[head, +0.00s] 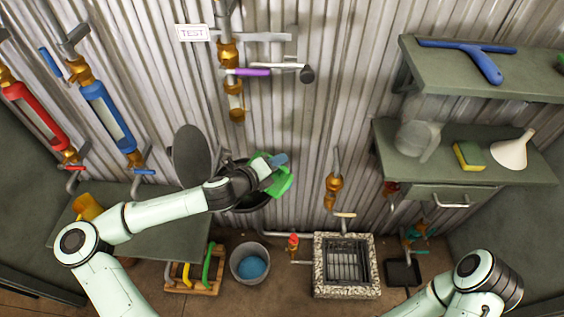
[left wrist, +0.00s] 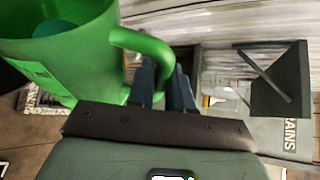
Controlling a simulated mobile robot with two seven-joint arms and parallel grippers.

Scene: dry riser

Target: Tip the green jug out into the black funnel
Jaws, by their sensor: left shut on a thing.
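The green jug (head: 281,183) is at the middle of the head view, partly hidden by my left gripper (head: 276,161). In the left wrist view the jug (left wrist: 75,60) fills the upper left, its open mouth showing a blue-green patch inside. The left fingers (left wrist: 162,85) are shut on its handle (left wrist: 143,42). A black, round-rimmed vessel, which looks like the black funnel (head: 241,206), lies behind and below the jug and wrist, largely hidden. I cannot tell whether the jug is over its mouth. My right arm shows at the lower right; its fingers are out of view.
A grey disc (head: 191,157) stands left of the black vessel. Pipes with brass valves (head: 232,55) run down the corrugated wall above. A grey bucket (head: 250,263) and a grated drain (head: 346,265) are on the floor. Shelves at right hold a clear jug (head: 415,138) and white funnel (head: 512,150).

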